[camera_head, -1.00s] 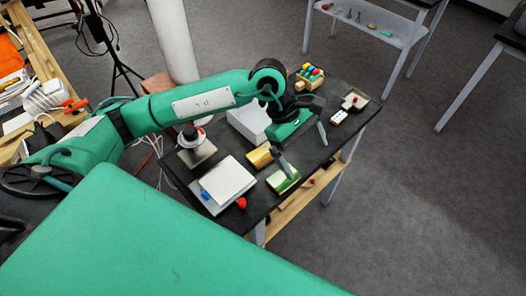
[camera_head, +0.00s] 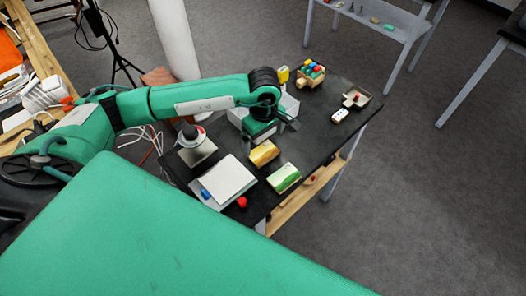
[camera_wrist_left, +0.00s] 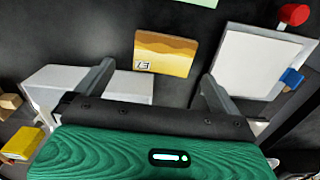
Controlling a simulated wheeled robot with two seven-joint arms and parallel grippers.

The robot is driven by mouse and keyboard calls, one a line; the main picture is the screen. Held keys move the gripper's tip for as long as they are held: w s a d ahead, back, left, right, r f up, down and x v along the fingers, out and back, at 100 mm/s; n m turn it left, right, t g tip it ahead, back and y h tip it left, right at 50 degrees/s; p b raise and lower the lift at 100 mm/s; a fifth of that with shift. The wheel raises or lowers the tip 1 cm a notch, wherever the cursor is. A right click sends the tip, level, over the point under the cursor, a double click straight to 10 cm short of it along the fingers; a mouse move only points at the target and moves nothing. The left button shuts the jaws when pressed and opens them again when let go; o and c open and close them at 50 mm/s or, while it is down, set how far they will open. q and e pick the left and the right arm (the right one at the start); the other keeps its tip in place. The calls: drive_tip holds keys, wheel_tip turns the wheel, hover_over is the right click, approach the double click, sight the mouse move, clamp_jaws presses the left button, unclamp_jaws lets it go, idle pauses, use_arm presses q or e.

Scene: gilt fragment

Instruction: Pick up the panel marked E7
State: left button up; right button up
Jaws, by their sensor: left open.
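A gold-and-cream panel (camera_head: 264,153) lies flat on the black table. In the left wrist view this panel (camera_wrist_left: 165,53) carries a small white label whose characters are too small to read surely. A green-and-cream panel (camera_head: 284,178) lies nearer the table's front edge; only a pale green edge (camera_wrist_left: 199,2) of it shows in the left wrist view, and no label shows on it. My left gripper (camera_head: 270,134) is open and empty, just behind the gold panel. In the wrist view its fingers are apart, with the gold panel between and beyond their tips. My right gripper is not in view.
A white pad (camera_head: 225,178) with a blue piece (camera_head: 205,194) lies left of the panels, beside a red knob (camera_head: 242,202). A white box (camera_head: 289,105) is behind my gripper. A wooden toy cart (camera_head: 311,72) and a tray (camera_head: 356,98) stand at the right. Bare table lies right of the panels.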

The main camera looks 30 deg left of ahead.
sight(263, 153)
use_arm(q)
drive_tip(key=f+p, duration=0.1)
drive_tip(key=f, duration=0.2)
drive_tip(key=f+p, duration=0.1)
drive_tip(key=shift+s+f+p, duration=0.3)
drive_tip(key=shift+p, duration=0.05)
drive_tip(key=shift+f, duration=0.35)
drive_tip(key=c, duration=0.9)
drive_tip(key=shift+r, duration=0.1)
drive_tip(key=shift+c, duration=0.2)
